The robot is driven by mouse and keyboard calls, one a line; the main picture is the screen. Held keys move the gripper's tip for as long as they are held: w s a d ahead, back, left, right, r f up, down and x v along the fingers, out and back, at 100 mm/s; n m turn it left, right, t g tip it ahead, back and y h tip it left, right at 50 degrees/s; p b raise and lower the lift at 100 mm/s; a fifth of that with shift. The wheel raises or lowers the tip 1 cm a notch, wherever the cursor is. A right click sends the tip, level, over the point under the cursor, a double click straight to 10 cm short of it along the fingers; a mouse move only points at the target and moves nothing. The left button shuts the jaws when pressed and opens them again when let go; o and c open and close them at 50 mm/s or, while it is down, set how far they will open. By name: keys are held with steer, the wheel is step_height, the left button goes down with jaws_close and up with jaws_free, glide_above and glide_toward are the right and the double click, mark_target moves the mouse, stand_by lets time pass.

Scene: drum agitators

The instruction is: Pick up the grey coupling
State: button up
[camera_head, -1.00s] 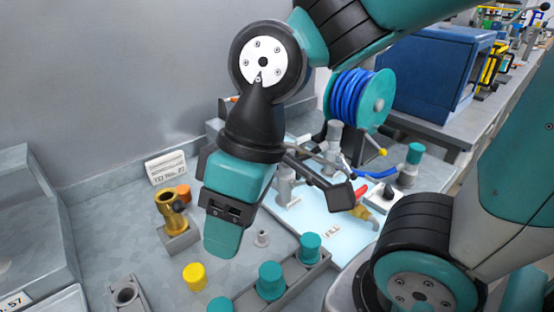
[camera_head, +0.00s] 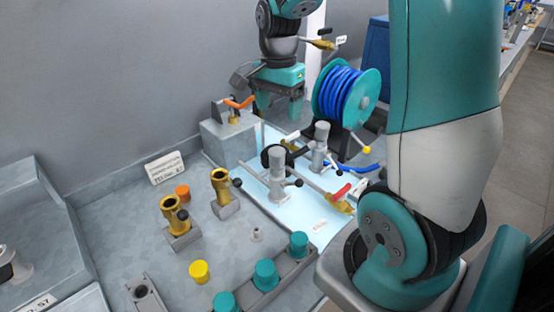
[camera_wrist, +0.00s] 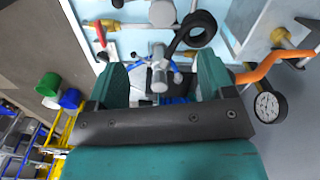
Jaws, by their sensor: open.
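A small grey fitting (camera_head: 257,234), probably the grey coupling, stands on the bench beyond the row of teal caps in the head view. It is small and its details are hard to make out. I cannot pick it out in the wrist view. My gripper (camera_head: 280,104) is at the back of the bench, raised, with its fingers apart and nothing between them. It is well away from the fitting. In the wrist view my gripper (camera_wrist: 160,78) has its two teal fingers spread, with grey valve parts (camera_wrist: 159,76) showing beyond the gap.
Two brass fittings (camera_head: 171,215) stand on grey blocks at left. A yellow cap (camera_head: 200,271) and a rack of teal caps (camera_head: 265,274) lie in front. Grey pipework (camera_head: 278,178) rises from a pale panel. A blue hose reel (camera_head: 346,96) stands behind.

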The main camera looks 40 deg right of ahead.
mark_target(277, 150)
step_height(277, 150, down, 10)
steer(key=shift+a+r+p, duration=0.1)
steer(key=shift+p, duration=0.45)
steer(key=shift+w+f+p, duration=0.15)
steer(key=shift+f+p, duration=0.6)
steer(key=shift+f, duration=1.8)
steer(key=c, duration=1.2)
steer(key=shift+c, duration=0.2)
steer(key=shift+r, duration=0.15)
step_height(277, 150, up, 20)
steer(key=b, duration=0.2)
